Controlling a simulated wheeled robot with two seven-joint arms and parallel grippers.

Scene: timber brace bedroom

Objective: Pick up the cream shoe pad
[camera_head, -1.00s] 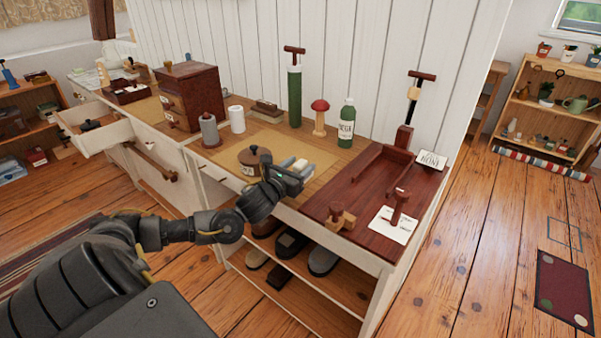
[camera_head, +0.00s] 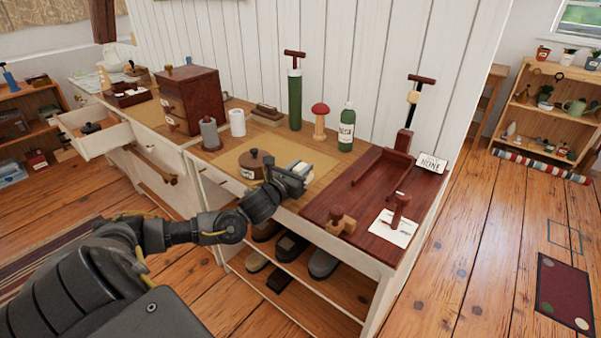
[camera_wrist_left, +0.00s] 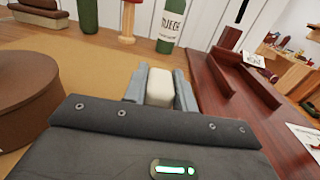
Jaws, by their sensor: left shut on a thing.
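The cream shoe pad (camera_wrist_left: 159,88) shows in the left wrist view as a pale rounded block between two grey fingers. My left gripper (camera_head: 296,170) is shut on it, above the front part of the counter. In the wrist view the fingers (camera_wrist_left: 160,86) press on both sides of the pad. In the head view the gripper largely hides the pad. The pad's underside is hidden, so I cannot tell its exact gap to the counter. My right gripper is not in view.
A round brown tin (camera_head: 254,163) stands just left of the gripper. A dark red tray board (camera_head: 335,205) lies to the right. A green bottle (camera_head: 346,128) and a red mushroom-shaped form (camera_head: 320,120) stand behind. Shoes sit on the shelf below.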

